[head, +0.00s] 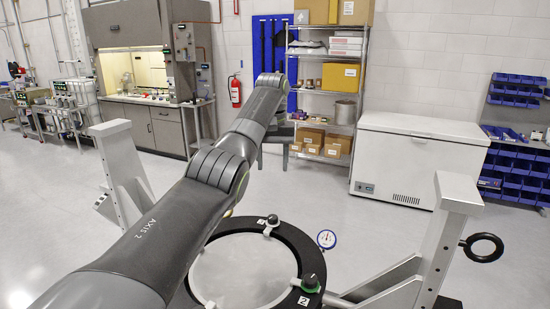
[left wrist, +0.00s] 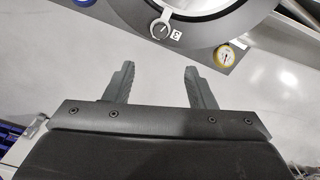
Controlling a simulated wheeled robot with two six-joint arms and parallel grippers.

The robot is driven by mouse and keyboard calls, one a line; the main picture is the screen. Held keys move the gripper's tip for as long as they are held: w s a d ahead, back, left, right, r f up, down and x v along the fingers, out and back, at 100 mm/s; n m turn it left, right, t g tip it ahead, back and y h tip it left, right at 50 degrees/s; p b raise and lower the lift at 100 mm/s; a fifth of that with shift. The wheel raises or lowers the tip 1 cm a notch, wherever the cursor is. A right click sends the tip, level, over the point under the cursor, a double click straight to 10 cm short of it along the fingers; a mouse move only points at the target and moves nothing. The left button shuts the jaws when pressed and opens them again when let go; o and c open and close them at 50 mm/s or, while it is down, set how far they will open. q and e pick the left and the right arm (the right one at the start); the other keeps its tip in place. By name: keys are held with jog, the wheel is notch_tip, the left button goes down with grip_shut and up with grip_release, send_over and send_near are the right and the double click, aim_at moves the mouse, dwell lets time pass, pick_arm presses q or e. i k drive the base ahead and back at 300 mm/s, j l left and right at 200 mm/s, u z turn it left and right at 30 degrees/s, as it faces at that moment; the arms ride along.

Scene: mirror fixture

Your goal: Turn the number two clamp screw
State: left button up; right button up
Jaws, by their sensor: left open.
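The mirror fixture is a black ring (head: 296,243) around a pale round disc (head: 240,270). A dark clamp knob (head: 311,283) sits on the ring's near right, beside a white label reading 2. Another dark knob (head: 272,220) sits on the ring's far side; its label is too small to read there. In the left wrist view a clamp screw (left wrist: 160,29) stands beside a label reading 3. My left gripper (left wrist: 158,66) is open and empty, its fingertips apart from this screw. My arm hides the ring's left part in the head view. My right gripper is not in view.
Grey posts (head: 122,170) and (head: 447,240) flank the fixture; the right one carries a black ring handle (head: 483,247). Behind are a white freezer (head: 415,160) and shelves.

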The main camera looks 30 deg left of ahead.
aim_at(311, 284)
jog(key=k, duration=1.5)
